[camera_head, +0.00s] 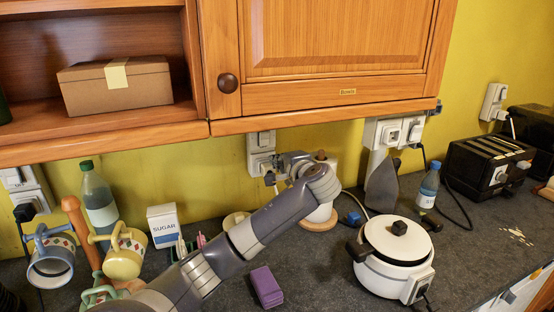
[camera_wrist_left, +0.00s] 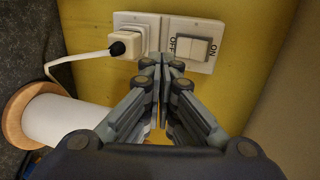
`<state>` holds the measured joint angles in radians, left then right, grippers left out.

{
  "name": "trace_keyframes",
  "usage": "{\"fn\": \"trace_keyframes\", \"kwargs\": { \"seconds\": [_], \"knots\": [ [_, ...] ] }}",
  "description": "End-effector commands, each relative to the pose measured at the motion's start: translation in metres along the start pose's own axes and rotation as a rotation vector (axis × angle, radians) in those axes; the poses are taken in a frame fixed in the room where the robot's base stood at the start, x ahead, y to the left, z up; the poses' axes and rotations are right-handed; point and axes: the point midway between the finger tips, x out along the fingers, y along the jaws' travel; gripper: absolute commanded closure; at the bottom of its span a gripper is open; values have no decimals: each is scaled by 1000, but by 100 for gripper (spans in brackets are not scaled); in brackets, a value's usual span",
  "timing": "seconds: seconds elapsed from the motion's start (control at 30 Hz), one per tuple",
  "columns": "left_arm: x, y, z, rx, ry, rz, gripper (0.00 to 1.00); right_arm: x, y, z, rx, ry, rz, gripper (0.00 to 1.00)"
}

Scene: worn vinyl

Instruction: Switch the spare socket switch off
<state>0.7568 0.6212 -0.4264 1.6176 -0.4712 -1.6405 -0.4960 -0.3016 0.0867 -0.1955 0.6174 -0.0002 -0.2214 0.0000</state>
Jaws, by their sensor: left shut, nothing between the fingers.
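A white wall switch plate (camera_wrist_left: 212,62) with a wide rocker (camera_wrist_left: 192,48) fills the upper right of the left wrist view. It is marked OFF on the left and ON on the right; I cannot tell which way the rocker is pressed. Beside it is a white socket with a plug (camera_wrist_left: 129,44) and a white cable. The switch (camera_head: 261,140) also shows under the cabinet in the head view. My left gripper (camera_wrist_left: 163,62) is shut and empty, its tips before the plates' lower middle, between plug and rocker; contact is unclear. It shows partly in the head view (camera_head: 270,177). No spare label is visible.
A paper roll (camera_wrist_left: 62,118) on a wooden base stands close to my left gripper. The wooden cabinet (camera_head: 340,50) hangs above. A purple box (camera_head: 266,287), a sugar box (camera_head: 163,225) and a white cooker (camera_head: 397,250) stand on the counter. Another socket unit (camera_head: 393,131) is farther right.

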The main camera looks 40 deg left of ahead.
Motion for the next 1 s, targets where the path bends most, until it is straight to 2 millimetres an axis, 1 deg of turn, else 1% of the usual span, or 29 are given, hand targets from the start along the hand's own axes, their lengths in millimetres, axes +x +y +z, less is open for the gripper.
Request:
{"fn": "trace_keyframes", "kwargs": {
  "seconds": [0.03, 0.1, 0.17, 0.27, 0.33, 0.5, 0.6, 0.87, 1.0],
  "knots": [
    [-10, 6, -2, -1, 7, 0, 100, 6, -9, -4, 2, 7, -10, 60],
    [-21, 9, -2, -1, 6, 0, 100, 10, -18, -9, 2, 15, -20, 60],
    [-30, 10, -1, -1, 5, 0, 100, 12, -22, -11, 1, 19, -25, 60],
    [-41, 12, -1, 0, 4, 1, 100, 15, -20, -10, -1, 18, -23, 60],
    [-46, 12, -1, 0, 2, 0, 100, 16, -14, -8, -4, 15, -16, 60],
    [-49, 12, 0, 0, 1, 0, 100, 16, -1, -3, -4, 7, -1, 60],
    [-49, 12, 0, 0, 1, 0, 100, 16, 2, -2, -3, 6, 2, 60],
    [-49, 12, 0, 0, 1, 0, 100, 16, 0, -1, -2, 5, 0, 60],
    [-49, 12, 0, 1, 1, 0, 100, 16, -5, -2, 0, 5, -5, 60]
  ]
}}
